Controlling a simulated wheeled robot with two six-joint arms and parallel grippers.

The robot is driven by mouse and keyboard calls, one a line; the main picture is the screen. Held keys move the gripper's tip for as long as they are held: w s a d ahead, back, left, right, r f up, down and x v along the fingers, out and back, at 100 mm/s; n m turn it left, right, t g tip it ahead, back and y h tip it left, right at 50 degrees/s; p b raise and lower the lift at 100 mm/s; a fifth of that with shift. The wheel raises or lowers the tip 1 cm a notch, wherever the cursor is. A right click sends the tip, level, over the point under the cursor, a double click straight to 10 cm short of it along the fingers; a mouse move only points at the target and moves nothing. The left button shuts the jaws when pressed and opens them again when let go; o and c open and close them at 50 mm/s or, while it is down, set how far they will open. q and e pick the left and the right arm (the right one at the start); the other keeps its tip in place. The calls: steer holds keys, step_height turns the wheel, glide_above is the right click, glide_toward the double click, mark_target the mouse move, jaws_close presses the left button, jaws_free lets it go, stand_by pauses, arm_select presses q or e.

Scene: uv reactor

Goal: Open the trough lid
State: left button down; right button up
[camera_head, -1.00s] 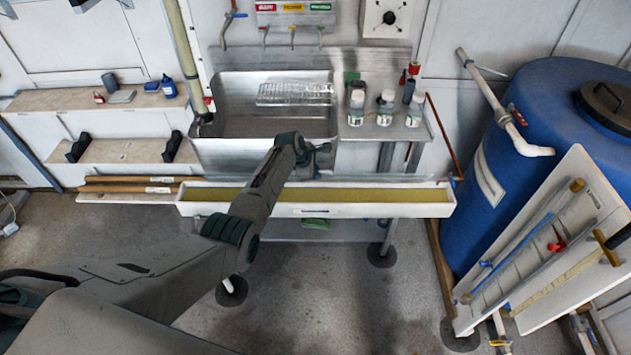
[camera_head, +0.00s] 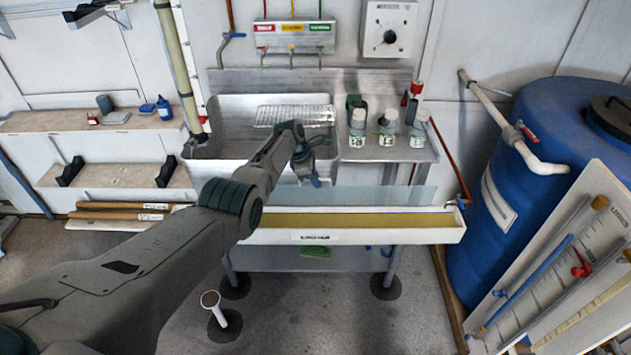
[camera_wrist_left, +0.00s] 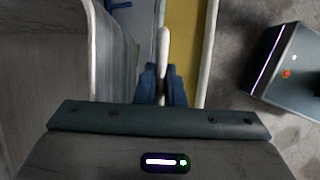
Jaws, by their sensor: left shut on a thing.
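The long white trough (camera_head: 380,236) has a yellow-green inside and stands in front of the steel sink. Its clear, greyish lid (camera_head: 390,197) is raised at the trough's back edge and tilted, leaving the yellow-green inside uncovered at the front. My left gripper (camera_head: 316,181) is at the lid, above the trough's left half. In the left wrist view, the blue fingers (camera_wrist_left: 162,88) are shut on a pale, narrow bar (camera_wrist_left: 164,48), seemingly part of the lid. The yellow trough inside (camera_wrist_left: 182,30) shows beside it. My arm hides the trough's left end. My right gripper is out of view.
The steel sink (camera_head: 225,108) and a side shelf with several bottles (camera_head: 388,125) stand behind the trough. A blue barrel (camera_head: 545,120) with a white pipe (camera_head: 488,102) and a leaning white board (camera_head: 590,235) are on the right. Open floor (camera_head: 330,310) lies in front.

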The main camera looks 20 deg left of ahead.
arm_select(q)
steer(key=c, duration=1.5)
jaws_free()
steer(key=shift+f, duration=0.1)
steer(key=shift+c, duration=0.2)
steer(key=shift+a+r+p, duration=0.25)
steer(key=shift+r+p, duration=0.15)
steer(key=shift+r, duration=0.3)
steer(key=v, duration=0.9)
steer(key=shift+a+r, duration=0.1)
steer(key=shift+r, duration=0.05)
steer(key=shift+s, duration=0.1)
